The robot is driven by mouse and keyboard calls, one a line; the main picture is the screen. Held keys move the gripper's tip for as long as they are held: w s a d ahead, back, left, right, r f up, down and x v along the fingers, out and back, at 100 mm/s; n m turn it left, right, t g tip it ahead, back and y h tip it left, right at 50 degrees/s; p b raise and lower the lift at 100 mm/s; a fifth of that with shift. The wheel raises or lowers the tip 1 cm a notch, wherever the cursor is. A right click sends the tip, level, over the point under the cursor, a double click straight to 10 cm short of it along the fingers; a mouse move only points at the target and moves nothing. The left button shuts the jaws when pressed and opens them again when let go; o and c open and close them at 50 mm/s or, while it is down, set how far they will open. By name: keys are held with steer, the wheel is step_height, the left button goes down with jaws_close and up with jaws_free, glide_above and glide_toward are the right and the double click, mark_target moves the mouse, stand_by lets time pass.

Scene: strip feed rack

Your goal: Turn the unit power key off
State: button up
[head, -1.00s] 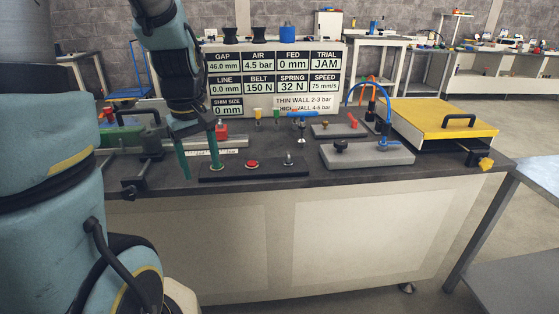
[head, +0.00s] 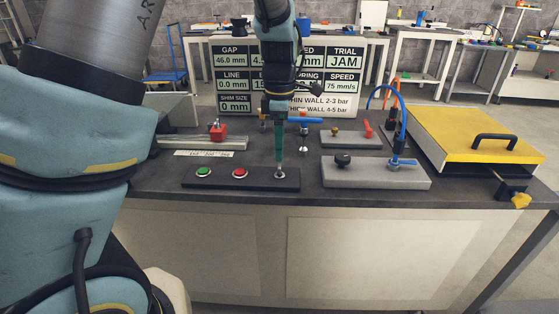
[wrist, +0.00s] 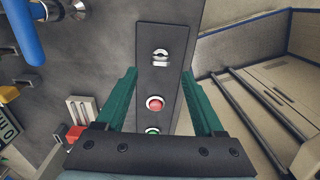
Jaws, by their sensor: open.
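A black control strip (head: 222,180) lies near the table's front edge. It bears a green button (head: 203,171), a red button (head: 240,173) and a silver key switch (head: 280,175) at its right end. My gripper (head: 279,164) points down over the key end, and one finger hides part of the key in the head view. In the wrist view, my gripper (wrist: 158,72) is open with its green fingers on either side of the strip. The key (wrist: 160,57) shows between and just past the fingertips, with nothing held. I cannot tell whether the fingers touch it.
A grey block with a black knob (head: 375,175) stands right of the strip. Behind are a red clamp piece (head: 217,131), a blue-handled part (head: 304,120) and a readout board (head: 340,58). A yellow-topped box (head: 470,135) fills the right side. The front table edge is clear.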

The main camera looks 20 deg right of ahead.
mark_target(280, 165)
step_height(280, 165, down, 6)
steer(key=shift+r, duration=0.15)
steer(key=shift+c, duration=0.2)
jaws_close()
stand_by(0.5)
